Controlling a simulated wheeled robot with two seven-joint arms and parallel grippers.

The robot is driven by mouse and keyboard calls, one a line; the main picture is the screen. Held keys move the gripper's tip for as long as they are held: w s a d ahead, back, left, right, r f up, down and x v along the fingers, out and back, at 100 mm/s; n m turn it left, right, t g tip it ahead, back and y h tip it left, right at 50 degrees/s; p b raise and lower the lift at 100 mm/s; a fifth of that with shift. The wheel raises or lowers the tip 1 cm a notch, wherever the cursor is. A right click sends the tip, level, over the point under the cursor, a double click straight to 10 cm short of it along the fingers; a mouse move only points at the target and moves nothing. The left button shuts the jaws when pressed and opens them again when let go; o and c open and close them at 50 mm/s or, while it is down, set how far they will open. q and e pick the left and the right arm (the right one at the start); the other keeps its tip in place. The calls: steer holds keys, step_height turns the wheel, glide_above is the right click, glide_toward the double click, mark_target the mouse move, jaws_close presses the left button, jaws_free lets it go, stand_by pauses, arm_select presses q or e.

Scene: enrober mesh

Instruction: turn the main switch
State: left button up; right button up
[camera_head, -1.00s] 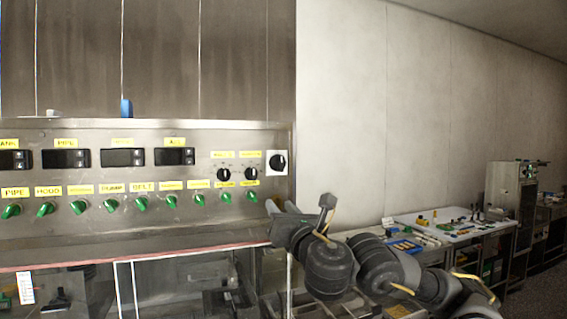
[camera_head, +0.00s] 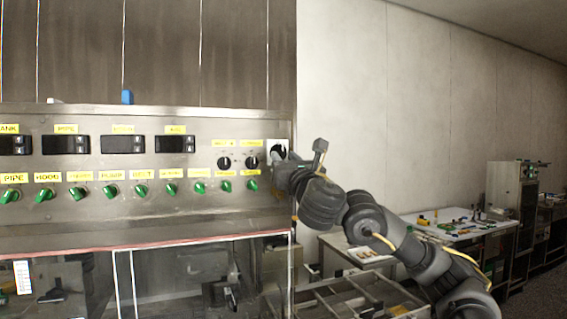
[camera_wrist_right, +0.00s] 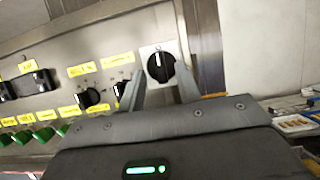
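The main switch (camera_head: 277,149) is a black rotary knob on a white square plate at the right end of the steel control panel (camera_head: 215,220). In the right wrist view the knob (camera_wrist_right: 160,67) shows whole, its white mark pointing up. My right gripper (camera_head: 280,164) is at the panel's right end, right at the switch, and partly covers it in the head view. In the right wrist view my right gripper (camera_wrist_right: 162,70) is open, one finger on each side of the knob. I cannot tell whether the fingers touch it. My left gripper is not in view.
Two smaller black knobs (camera_head: 224,162) sit just left of the switch, above a row of green knobs (camera_head: 110,190) with yellow labels. Dark displays (camera_head: 122,144) line the panel's upper part. A worktable (camera_head: 470,236) with small items stands at right.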

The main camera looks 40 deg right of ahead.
steer(key=shift+x, duration=0.85)
steer(key=shift+r, duration=0.15)
steer(key=shift+c, duration=0.3)
jaws_close()
